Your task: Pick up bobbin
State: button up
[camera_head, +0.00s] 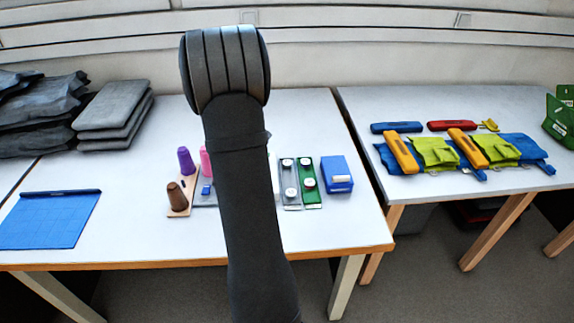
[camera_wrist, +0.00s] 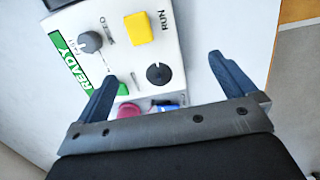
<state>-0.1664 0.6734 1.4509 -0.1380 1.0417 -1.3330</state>
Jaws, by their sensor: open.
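In the head view, a purple cone (camera_head: 186,161), a brown cone (camera_head: 177,197) and a partly covered pink cone (camera_head: 205,161) stand left of my arm. White round pieces, possibly bobbins, sit in a grey tray (camera_head: 291,204) and a green tray (camera_head: 313,200) right of my arm. I cannot tell which thing is the bobbin. In the wrist view, my gripper (camera_wrist: 163,68) is open and empty, above a white control box (camera_wrist: 117,47). A pink round piece (camera_wrist: 128,110) shows low between the fingers, partly hidden by the gripper bar. My arm hides the gripper in the head view.
A blue box (camera_head: 336,171) stands right of the trays. A blue mat (camera_head: 45,222) lies at the left, with grey folded stacks (camera_head: 113,107) behind. A second table (camera_head: 450,192) at the right holds blue and green pouches. The box carries a yellow button (camera_wrist: 138,28) and knobs.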

jog(key=c, duration=1.2)
jog(key=shift+o, duration=0.2)
jog(key=w+d+r+m, duration=0.1)
jog(key=w+d+r, duration=0.2)
jog(key=w+d, duration=0.45)
jog(key=m, duration=0.1)
send_over(287, 159)
jog(key=s+a, duration=0.1)
notch_tip(287, 159, down, 9)
jog(key=shift+s+r, duration=0.1)
jog(key=shift+s, duration=0.05)
jog(key=shift+s+d+f, duration=0.15)
jog(key=shift+d+f, duration=0.05)
jog(key=shift+f, duration=1.1)
jog(key=shift+s+d+f, duration=0.1)
jog(key=shift+d+f, duration=0.1)
jog(key=shift+f, duration=1.05)
